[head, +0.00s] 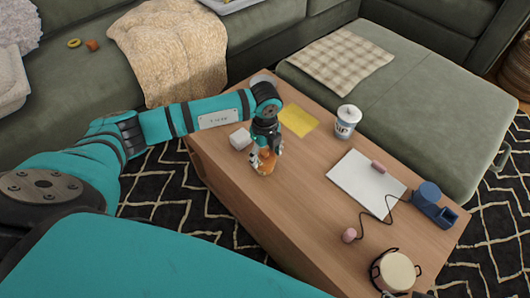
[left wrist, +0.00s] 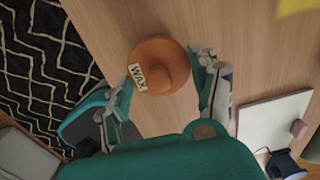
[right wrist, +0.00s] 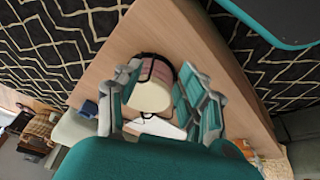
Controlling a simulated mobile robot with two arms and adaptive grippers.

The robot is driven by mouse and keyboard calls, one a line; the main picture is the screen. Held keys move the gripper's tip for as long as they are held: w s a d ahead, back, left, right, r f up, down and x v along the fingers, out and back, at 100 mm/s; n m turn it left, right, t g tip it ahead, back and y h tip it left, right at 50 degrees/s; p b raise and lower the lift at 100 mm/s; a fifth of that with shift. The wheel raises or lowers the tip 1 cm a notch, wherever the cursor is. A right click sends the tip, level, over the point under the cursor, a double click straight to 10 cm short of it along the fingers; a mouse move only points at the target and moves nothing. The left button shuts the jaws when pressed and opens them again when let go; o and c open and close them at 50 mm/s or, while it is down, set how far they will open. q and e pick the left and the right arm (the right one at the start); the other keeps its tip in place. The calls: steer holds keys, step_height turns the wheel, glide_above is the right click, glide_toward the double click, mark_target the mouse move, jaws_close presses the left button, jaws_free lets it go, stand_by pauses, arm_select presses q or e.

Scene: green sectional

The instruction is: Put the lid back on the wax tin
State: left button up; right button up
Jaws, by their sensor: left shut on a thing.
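An orange round piece with a white "WAX" label (left wrist: 160,62) sits between the fingers of my left gripper (left wrist: 166,84). It has a wide disc and a narrower raised part towards the camera. In the head view the orange piece (head: 266,163) is under my left gripper (head: 264,150), on or just above the wooden table; I cannot tell which. I cannot make out where lid and tin divide. My left gripper is shut on this piece. My right gripper (right wrist: 160,105) is open, its fingers apart on either side of a cream-topped round container (right wrist: 150,92).
The cream-topped container (head: 396,271) stands near the front edge. Bare wood surrounds the orange piece's front.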

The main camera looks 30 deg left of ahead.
arm_select(q)
steer(key=o, duration=1)
steer(key=shift+c, duration=0.2)
steer(key=shift+o, duration=0.3)
steer(key=shift+o, duration=0.7)
